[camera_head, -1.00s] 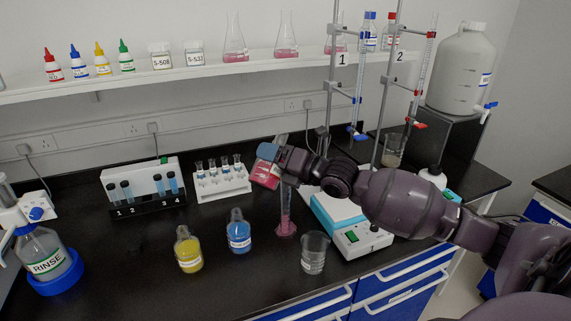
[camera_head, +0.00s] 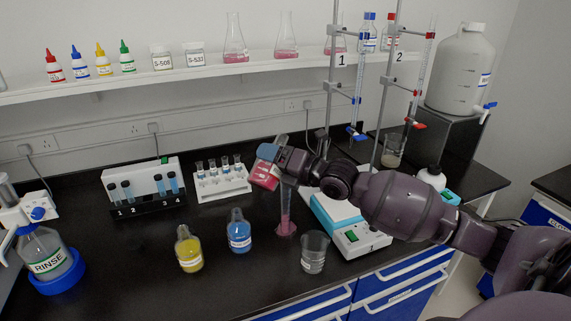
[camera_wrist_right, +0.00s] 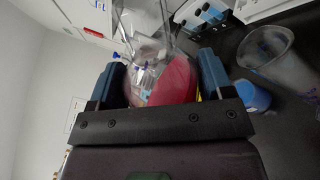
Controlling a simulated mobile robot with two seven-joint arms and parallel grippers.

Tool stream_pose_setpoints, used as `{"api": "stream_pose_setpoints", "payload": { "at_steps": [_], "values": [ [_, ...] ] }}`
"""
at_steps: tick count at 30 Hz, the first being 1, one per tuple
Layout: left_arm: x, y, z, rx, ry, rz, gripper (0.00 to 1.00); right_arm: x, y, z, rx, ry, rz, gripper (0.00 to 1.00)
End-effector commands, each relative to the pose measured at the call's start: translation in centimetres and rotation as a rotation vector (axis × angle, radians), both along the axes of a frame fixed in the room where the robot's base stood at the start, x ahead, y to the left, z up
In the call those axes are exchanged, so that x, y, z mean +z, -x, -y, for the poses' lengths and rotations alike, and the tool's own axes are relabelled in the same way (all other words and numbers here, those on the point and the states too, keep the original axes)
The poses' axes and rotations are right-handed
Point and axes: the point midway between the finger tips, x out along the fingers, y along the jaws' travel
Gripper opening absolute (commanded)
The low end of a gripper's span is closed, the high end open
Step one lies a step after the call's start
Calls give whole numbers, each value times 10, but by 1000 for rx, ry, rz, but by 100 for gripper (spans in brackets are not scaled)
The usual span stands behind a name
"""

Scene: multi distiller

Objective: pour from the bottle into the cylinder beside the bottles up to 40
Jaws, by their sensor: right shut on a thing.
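My right gripper (camera_head: 272,157) is shut on a bottle of red-pink liquid (camera_head: 263,176) and holds it strongly tilted above the bench. The bottle's red liquid also shows between the fingers in the right wrist view (camera_wrist_right: 174,84). The tall clear cylinder (camera_head: 286,207) stands upright just right of the bottle, with pink at its lower part and foot. The bottle's mouth is hidden by my gripper, and I cannot read the cylinder's marks. A yellow bottle (camera_head: 188,250) and a blue bottle (camera_head: 239,233) stand left of the cylinder. My left gripper is not in view.
An empty-looking beaker (camera_head: 314,252) stands close right of the cylinder, before a balance (camera_head: 357,238). A tube rack (camera_head: 221,184) stands behind the bottles. Burette stands rise behind my right arm.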

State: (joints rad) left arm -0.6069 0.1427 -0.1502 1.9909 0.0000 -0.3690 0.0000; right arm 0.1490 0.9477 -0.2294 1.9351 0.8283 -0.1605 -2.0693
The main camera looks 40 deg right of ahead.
Motion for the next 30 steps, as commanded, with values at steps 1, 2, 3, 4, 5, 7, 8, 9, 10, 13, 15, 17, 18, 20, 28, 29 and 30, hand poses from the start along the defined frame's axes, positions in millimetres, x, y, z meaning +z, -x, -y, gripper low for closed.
{"api": "stream_pose_setpoints", "payload": {
  "at_steps": [1,2,3,4,5,7,8,9,10,13,15,17,18,20,28,29,30],
  "values": [
    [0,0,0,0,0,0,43,1,0,0,0,-4,1,35],
    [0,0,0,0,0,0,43,0,0,0,0,-5,0,35],
    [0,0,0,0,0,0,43,0,0,0,0,-7,-1,35],
    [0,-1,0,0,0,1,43,0,0,0,0,-9,-2,35],
    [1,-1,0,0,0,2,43,0,0,0,0,-11,-2,35],
    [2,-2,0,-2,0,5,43,1,0,0,0,-14,-3,35],
    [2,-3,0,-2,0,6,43,1,0,-1,0,-16,-4,35],
    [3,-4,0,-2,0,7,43,1,0,-1,0,-18,-5,35],
    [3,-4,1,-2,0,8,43,1,0,-1,0,-20,-6,35],
    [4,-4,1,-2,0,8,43,1,0,-1,0,-26,-9,35],
    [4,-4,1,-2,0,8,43,1,0,-1,0,-30,-11,35],
    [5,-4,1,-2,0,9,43,1,0,-1,0,-33,-12,35],
    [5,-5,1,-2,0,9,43,1,0,-1,0,-36,-13,35],
    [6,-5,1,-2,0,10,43,2,0,-1,0,-38,-15,35],
    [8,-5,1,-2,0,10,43,2,0,-2,0,-52,-22,35],
    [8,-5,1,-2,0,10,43,2,0,-2,0,-54,-23,35],
    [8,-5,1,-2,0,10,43,3,0,-2,0,-57,-25,35]
  ]
}}
